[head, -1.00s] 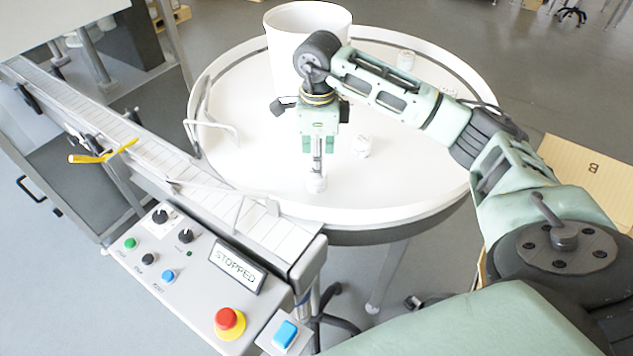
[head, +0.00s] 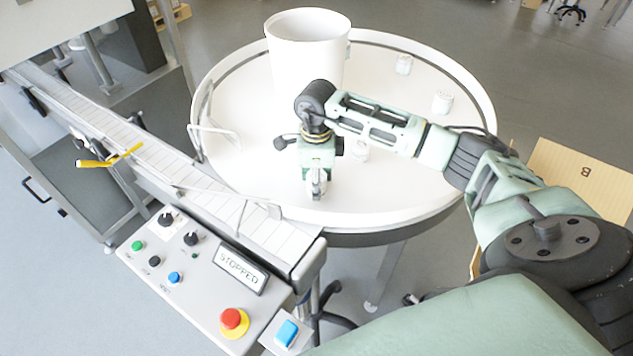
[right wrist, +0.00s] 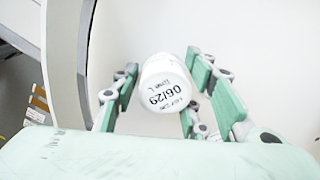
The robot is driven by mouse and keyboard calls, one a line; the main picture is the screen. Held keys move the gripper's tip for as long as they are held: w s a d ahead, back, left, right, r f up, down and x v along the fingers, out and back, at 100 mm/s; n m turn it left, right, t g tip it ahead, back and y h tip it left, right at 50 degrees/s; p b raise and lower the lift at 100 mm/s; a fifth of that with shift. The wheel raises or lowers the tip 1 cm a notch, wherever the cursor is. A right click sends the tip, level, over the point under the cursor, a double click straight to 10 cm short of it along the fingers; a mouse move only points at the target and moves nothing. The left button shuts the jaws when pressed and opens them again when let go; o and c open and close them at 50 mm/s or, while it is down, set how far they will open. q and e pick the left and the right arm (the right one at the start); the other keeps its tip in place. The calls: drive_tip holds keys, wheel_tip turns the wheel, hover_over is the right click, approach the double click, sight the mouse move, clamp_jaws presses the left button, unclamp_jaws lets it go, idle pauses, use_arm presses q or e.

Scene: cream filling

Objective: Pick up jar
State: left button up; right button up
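A small white jar (right wrist: 168,84) with black print reading "06/29" is between the fingers of my right gripper (right wrist: 165,90) in the right wrist view. The fingers are spread on either side of it, close to its sides; firm contact does not show. In the head view my right gripper (head: 317,186) points down at the front of the round white table (head: 400,190), and its fingers mostly hide this jar. My left gripper is not in view.
Another white jar (head: 360,151) stands just right of my right gripper. Two more jars (head: 403,65) and (head: 442,103) stand farther back. A large white bucket (head: 305,50) stands behind. A conveyor (head: 150,150) and a control panel marked STOPPED (head: 200,265) are at the left.

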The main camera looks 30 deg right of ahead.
drive_tip(key=c, duration=0.7)
drive_tip(key=shift+c, duration=0.2)
drive_tip(key=shift+r, duration=0.15)
